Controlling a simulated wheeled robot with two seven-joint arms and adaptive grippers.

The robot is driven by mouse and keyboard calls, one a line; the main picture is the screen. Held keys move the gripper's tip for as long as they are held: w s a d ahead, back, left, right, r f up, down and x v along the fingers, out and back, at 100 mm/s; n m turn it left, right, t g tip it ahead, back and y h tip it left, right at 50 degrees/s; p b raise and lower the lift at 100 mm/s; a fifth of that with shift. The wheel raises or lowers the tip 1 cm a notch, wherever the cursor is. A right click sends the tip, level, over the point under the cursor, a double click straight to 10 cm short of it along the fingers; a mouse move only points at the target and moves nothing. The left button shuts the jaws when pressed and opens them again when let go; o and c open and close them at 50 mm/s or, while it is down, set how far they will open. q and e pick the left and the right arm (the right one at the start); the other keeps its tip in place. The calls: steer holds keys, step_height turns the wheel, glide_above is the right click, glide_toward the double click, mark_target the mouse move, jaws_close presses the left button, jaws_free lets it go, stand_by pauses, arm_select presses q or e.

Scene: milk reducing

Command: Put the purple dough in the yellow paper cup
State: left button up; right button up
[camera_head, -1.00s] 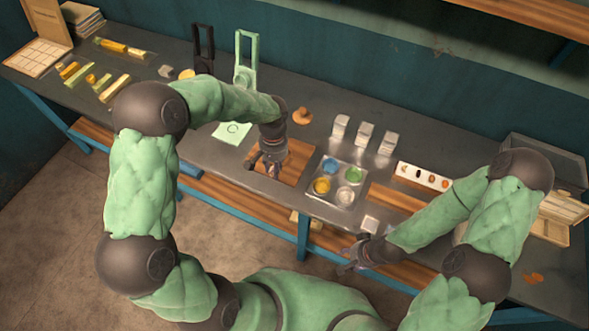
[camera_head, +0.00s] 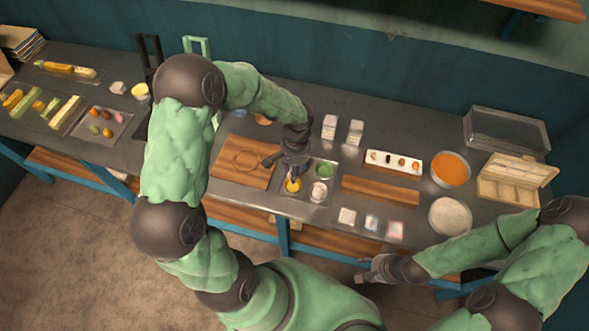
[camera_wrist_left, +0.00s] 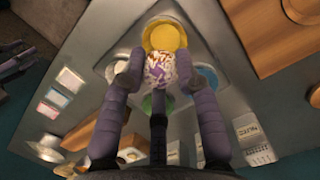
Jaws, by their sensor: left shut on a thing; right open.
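The purple dough (camera_wrist_left: 157,73) is a ball speckled white and purple, held between the fingertips of my left gripper (camera_wrist_left: 158,72) in the left wrist view. The yellow paper cup (camera_wrist_left: 165,36) is just beyond the ball. In the head view the yellow cup (camera_head: 293,185) sits at the front left of a small metal tray, directly below my left gripper (camera_head: 293,170). The dough is hidden there by the gripper. The ball appears above the tray, not in the cup. My right gripper (camera_head: 366,273) is open and empty, in front of the table.
The tray also holds a white cup (camera_head: 318,191), a green cup (camera_head: 325,170) and a blue cup (camera_wrist_left: 207,76). A wooden board (camera_head: 232,177) lies to the left, another (camera_head: 380,194) to the right. Salt-and-pepper-like white cartons (camera_head: 330,126) stand behind the tray. Bowls (camera_head: 451,168) stand further right.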

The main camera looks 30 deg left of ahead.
mark_target(293, 186)
arm_select(q)
steer(key=shift+f+b, duration=1.65)
steer(key=shift+f, duration=0.8)
steer(key=o, duration=1)
steer(key=shift+r, duration=0.15)
steer(key=r, duration=0.4)
steer(key=w+r, duration=0.1)
steer(key=r, duration=0.2)
steer(key=w+r, duration=0.1)
steer(key=r, duration=0.3)
steer(key=shift+a+r, duration=0.1)
steer(key=shift+r, duration=0.2)
